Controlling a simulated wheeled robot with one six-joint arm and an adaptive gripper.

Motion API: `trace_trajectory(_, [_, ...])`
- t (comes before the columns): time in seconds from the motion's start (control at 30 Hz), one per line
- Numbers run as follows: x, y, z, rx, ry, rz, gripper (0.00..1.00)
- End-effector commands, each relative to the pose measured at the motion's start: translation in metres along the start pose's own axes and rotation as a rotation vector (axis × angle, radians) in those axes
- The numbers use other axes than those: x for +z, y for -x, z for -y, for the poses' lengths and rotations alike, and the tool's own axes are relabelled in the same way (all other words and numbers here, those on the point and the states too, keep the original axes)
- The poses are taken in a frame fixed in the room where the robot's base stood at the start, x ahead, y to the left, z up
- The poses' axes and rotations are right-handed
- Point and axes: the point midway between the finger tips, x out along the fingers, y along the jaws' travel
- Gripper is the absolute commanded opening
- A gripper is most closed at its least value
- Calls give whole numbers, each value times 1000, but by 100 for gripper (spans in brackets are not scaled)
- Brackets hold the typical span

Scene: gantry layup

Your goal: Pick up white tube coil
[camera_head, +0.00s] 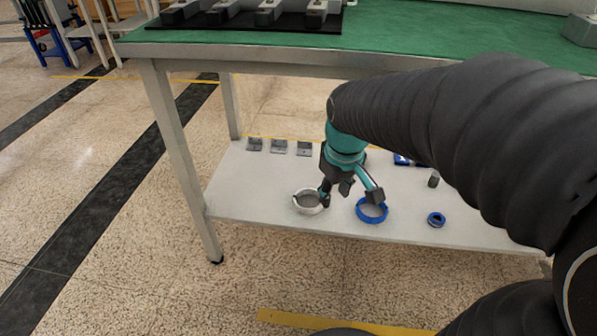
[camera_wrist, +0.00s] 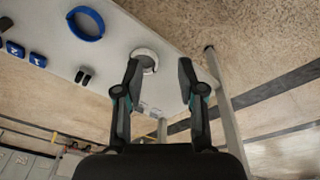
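The white tube coil (camera_head: 304,209) lies flat on the lower shelf (camera_head: 260,200), near its front left. My gripper (camera_head: 350,195) is open and empty above the shelf, with one finger at the coil's right edge and the other over a blue coil (camera_head: 371,219). In the wrist view, the white tube coil (camera_wrist: 151,53) shows beyond the left fingertip, which hides part of its rim. There my gripper (camera_wrist: 160,70) has its fingers wide apart with nothing between them. I cannot tell whether a finger touches the coil.
Several grey blocks (camera_head: 279,146) sit at the shelf's back left. The green tabletop (camera_head: 240,47) is overhead, with a table leg (camera_head: 180,150) at the left.

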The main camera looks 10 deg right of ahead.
Motion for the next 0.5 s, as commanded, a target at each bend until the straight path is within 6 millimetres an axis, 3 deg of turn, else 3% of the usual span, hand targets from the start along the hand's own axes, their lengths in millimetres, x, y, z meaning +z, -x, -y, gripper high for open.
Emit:
trace_trajectory(0.3, [-87, -73, -32, -66, 666, 74, 39])
trace_trajectory(0.5, [-125, -118, -45, -113, 1012, 90, 39])
